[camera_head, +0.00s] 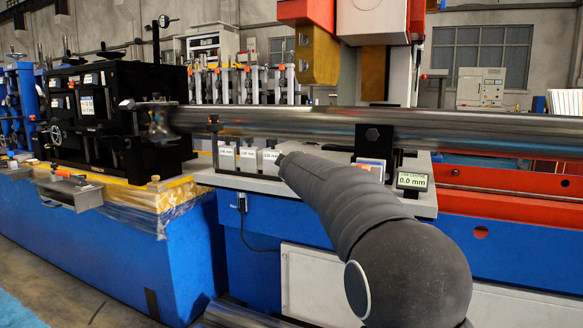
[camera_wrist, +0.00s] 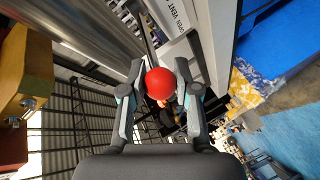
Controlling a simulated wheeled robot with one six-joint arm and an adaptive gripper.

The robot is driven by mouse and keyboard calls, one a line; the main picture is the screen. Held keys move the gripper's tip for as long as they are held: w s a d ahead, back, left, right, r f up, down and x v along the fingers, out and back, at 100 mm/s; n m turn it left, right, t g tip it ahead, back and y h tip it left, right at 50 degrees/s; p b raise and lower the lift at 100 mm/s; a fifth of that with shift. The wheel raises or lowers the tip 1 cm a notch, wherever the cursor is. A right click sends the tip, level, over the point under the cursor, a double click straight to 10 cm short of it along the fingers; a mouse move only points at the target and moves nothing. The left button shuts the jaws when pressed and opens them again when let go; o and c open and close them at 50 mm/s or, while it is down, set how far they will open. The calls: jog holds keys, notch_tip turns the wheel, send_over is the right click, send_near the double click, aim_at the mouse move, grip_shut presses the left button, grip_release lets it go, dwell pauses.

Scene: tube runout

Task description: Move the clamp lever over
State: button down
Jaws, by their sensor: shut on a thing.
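The clamp lever shows as a red ball knob (camera_wrist: 160,83) in the wrist view. My gripper (camera_wrist: 159,73) has one finger on each side of the knob and is shut on it. In the head view I cannot make out the lever or my fingers; my grey arm reaches up toward the bench below the tube. A long shiny steel tube (camera_head: 480,130) runs level across the head view.
A display (camera_head: 412,181) reading 0.0 mm and several small labelled blocks (camera_head: 248,158) sit below the tube. A black machine (camera_head: 100,110) stands at the left end. A red and yellow head (camera_head: 318,55) hangs above the tube. A white panel with lettering (camera_wrist: 178,18) lies close to my fingers.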

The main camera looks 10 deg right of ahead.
jog(key=c, duration=0.8)
grip_release()
jog(key=shift+a, duration=0.15)
jog(key=shift+c, duration=0.2)
jog(key=shift+o, duration=0.2)
jog(key=v, duration=0.7)
jog(key=shift+s, duration=0.25)
jog(key=shift+r, duration=0.1)
